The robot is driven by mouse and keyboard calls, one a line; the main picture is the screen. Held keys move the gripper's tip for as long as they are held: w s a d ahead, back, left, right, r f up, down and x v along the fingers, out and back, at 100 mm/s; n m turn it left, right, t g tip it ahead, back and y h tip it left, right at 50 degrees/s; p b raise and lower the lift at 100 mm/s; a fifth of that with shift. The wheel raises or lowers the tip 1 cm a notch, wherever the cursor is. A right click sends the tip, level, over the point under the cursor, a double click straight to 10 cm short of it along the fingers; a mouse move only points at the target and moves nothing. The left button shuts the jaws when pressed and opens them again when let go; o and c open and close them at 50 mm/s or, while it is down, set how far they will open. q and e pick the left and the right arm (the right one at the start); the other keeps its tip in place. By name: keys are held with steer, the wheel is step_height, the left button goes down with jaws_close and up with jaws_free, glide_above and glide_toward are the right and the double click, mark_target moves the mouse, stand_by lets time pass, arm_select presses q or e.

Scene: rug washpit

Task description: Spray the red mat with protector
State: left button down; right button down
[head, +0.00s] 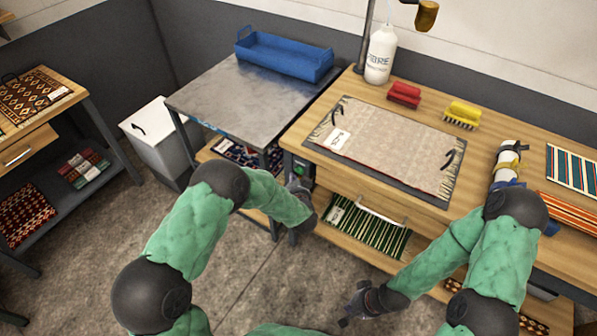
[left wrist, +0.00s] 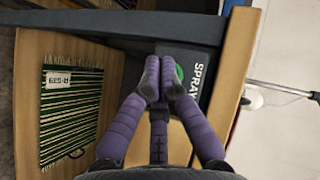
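A green button (left wrist: 179,72) sits on a dark panel marked SPRAY (left wrist: 198,85) below the bench top. My left gripper (head: 298,188) is at this panel; in the left wrist view its fingertips (left wrist: 160,75) are close together, holding nothing, and overlap the button. Contact cannot be told. My right gripper (head: 358,303) hangs low in front of the bench; its finger opening is unclear. A tan spray head (head: 427,15) hangs over the bench on a pole.
A white bottle (head: 381,53), red brush (head: 404,95) and yellow brush (head: 462,114) stand behind the mat. A green striped mat (head: 365,230) lies on the shelf below. A blue tray (head: 284,57) is on the grey table (head: 240,98). Red patterned mats (head: 24,212) are at left.

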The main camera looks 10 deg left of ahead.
arm_select(q)
steer(key=s, duration=0.1)
steer(key=s+a+p, duration=0.1)
steer(key=s, duration=0.2)
steer(key=shift+s+a+p, duration=0.2)
steer(key=shift+a+p, duration=0.1)
stand_by(0.5)
steer(key=s+d+f+n+g+h, duration=0.25)
steer(key=s+f, duration=0.25)
steer(key=f, duration=0.3)
steer(key=s+d+f+n+g+h, duration=0.2)
steer(key=s+f+n+g+h, duration=0.1)
steer(key=s, duration=0.9)
steer(key=s+d+f+n+g+h, duration=0.3)
steer(key=s+n+g, duration=0.3)
steer(key=s, duration=0.6)
steer(key=shift+s+g, duration=0.15)
steer(key=shift+g, duration=0.2)
